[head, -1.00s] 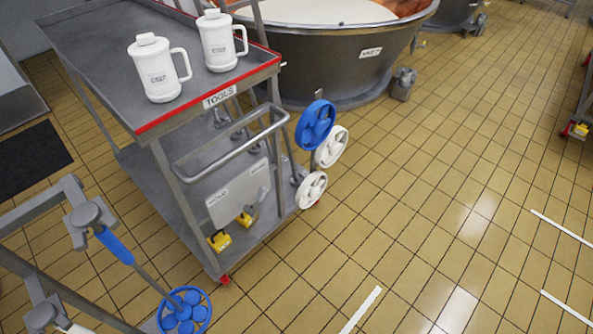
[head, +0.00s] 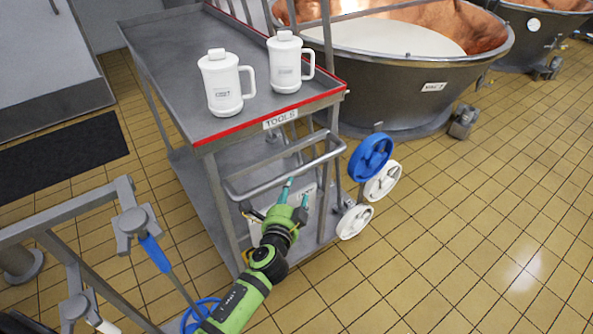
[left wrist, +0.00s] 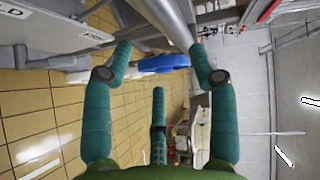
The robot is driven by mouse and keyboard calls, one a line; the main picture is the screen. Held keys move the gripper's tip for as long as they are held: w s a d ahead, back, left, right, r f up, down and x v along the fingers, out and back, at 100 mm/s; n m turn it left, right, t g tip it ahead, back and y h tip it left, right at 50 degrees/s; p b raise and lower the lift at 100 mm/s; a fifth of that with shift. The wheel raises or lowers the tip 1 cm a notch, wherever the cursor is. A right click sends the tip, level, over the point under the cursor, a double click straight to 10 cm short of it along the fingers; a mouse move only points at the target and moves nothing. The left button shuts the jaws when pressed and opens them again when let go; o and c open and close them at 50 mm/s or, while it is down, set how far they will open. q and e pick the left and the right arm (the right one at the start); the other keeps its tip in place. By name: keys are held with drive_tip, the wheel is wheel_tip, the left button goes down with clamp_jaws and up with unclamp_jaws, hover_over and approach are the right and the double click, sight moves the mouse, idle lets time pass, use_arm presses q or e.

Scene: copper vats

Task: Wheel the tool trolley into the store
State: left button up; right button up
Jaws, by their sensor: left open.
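The tool trolley (head: 165,60) stands left of centre in the head view, a grey two-shelf cart with a red front edge and a TOOLS label. Its tubular push handle (head: 320,160) juts out below the top shelf, towards me. My left gripper (head: 295,198), with teal fingers on a green arm, is open at this handle. In the left wrist view the grey handle tube (left wrist: 165,18) runs between and just beyond the open fingertips (left wrist: 160,52); I cannot tell whether they touch it. My right gripper is not in view. I cannot make out the store.
Two white lidded jugs (head: 222,85) (head: 286,62) stand on the trolley's top. Blue (head: 370,157) and white (head: 382,182) wheels hang at its right side. A copper-lined vat (head: 400,108) stands close behind. A metal rack (head: 85,212) is at left. Tiled floor at right is clear.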

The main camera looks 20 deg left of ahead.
sight(297, 173)
use_arm(q)
drive_tip(key=shift+w+a+r, duration=0.1)
drive_tip(key=shift+w+a, duration=0.05)
drive_tip(key=shift+w, duration=1.05)
drive_tip(key=shift+w+a+r, duration=0.15)
drive_tip(key=shift+w, duration=1.1)
drive_tip(key=shift+w+a+r, duration=0.1)
drive_tip(key=shift+w+a, duration=0.05)
drive_tip(key=shift+w, duration=1.05)
clamp_jaws()
